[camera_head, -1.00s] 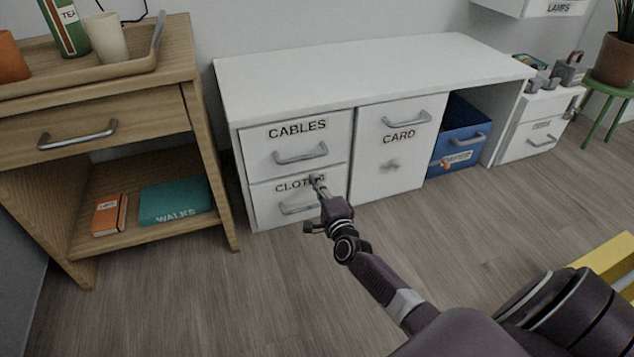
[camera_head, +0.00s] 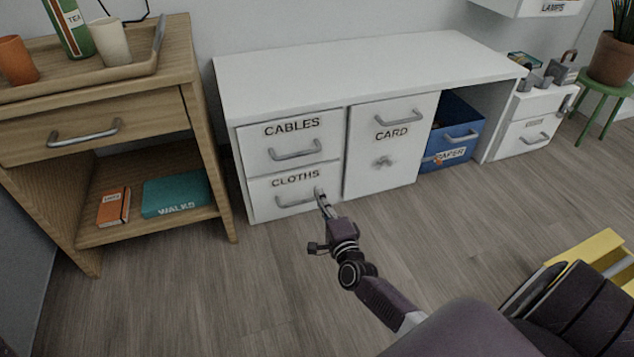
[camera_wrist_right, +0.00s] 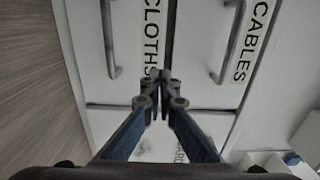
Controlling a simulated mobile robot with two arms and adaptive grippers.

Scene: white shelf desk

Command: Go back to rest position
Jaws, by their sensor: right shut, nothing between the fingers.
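My right gripper (camera_head: 321,194) is shut and empty in front of the white shelf desk (camera_head: 350,72), near the right end of the drawer labelled CLOTHS (camera_head: 262,197). In the right wrist view the fingers (camera_wrist_right: 160,85) meet at their tips, with the CLOTHS drawer (camera_wrist_right: 130,60) and the CABLES drawer (camera_wrist_right: 205,25) behind them. Both drawers are closed. I cannot tell whether the fingertips touch the drawer front. My left gripper is not in view.
A wooden cabinet (camera_head: 160,105) with a tray on top stands at the left. A blue PAPER box (camera_head: 462,125) sits in the desk's open bay. A yellow object (camera_head: 590,255) lies at the lower right. Wooden floor (camera_head: 230,300) is clear in front of the desk.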

